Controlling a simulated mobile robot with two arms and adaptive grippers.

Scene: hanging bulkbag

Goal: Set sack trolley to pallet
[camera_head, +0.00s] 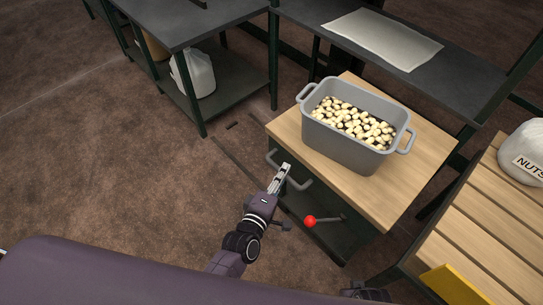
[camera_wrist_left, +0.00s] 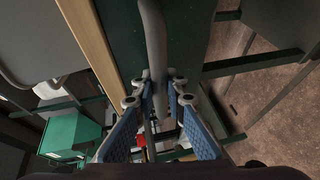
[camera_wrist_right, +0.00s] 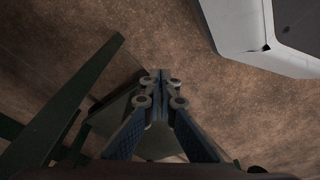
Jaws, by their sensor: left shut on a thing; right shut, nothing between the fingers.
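A trolley with a pale wooden top (camera_head: 413,183) and a dark green frame stands at centre right in the head view. A grey bar handle (camera_head: 304,186) sticks out from its near left side. My left gripper (camera_head: 283,174) is shut on this handle; the left wrist view shows the bar (camera_wrist_left: 154,40) running between the fingers. A slatted wooden surface (camera_head: 480,215), perhaps the pallet, lies at the right, close to the trolley. My right gripper (camera_wrist_right: 159,88) is shut and empty in the right wrist view, apart from the pale object there.
A grey tub (camera_head: 345,148) of pale pieces stands on the trolley top. A red-knobbed lever (camera_head: 310,221) sticks out below it. A white sack marked NUTS (camera_head: 524,155) sits on the slats. Dark tables (camera_head: 430,75) stand behind. The brown floor at left is clear.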

